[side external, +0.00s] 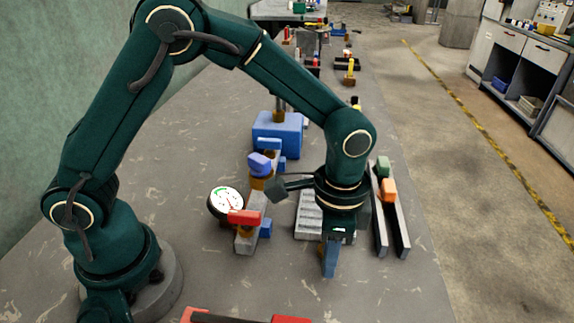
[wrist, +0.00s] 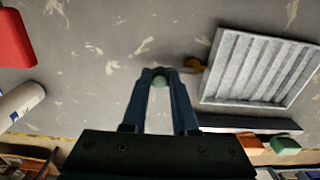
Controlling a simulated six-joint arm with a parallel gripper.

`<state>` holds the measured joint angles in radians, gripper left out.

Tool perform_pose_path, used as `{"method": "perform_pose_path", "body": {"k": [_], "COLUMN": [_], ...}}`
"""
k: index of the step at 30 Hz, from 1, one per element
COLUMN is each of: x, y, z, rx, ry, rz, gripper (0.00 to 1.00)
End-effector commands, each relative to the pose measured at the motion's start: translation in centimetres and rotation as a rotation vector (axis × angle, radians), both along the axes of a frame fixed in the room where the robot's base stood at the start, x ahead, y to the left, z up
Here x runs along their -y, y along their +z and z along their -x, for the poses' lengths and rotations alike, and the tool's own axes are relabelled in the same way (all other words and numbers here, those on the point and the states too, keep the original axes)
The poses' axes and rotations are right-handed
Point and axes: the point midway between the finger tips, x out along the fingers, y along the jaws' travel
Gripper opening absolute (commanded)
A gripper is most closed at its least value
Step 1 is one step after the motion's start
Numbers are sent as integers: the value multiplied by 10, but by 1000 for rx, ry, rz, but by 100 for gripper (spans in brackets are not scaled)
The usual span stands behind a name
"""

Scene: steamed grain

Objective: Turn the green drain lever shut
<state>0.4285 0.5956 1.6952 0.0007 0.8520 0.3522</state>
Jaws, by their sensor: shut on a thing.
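A brass-coloured fitting (wrist: 194,65) lies just right of the fingertips, beside the grey ribbed tray (wrist: 219,67). In the side view my gripper (side external: 330,262) points down in front of the ribbed tray (side external: 307,213). There the green lever is hidden, and its angle cannot be told.
A round dial gauge (side external: 225,203) and a red block (side external: 244,217) stand left of my gripper. A blue block (side external: 278,135) stands behind. Two rails at right carry an orange block (side external: 389,190) and a green block (side external: 383,166).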

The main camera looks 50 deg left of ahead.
Motion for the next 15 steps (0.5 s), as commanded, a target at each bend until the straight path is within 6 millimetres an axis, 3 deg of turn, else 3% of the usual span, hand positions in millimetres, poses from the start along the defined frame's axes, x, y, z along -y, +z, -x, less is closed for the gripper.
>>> {"method": "perform_pose_path", "body": {"k": [15], "x": [-5], "y": [1], "z": [5], "rx": [2], "ry": [-173], "rz": [2], "gripper": [0]}}
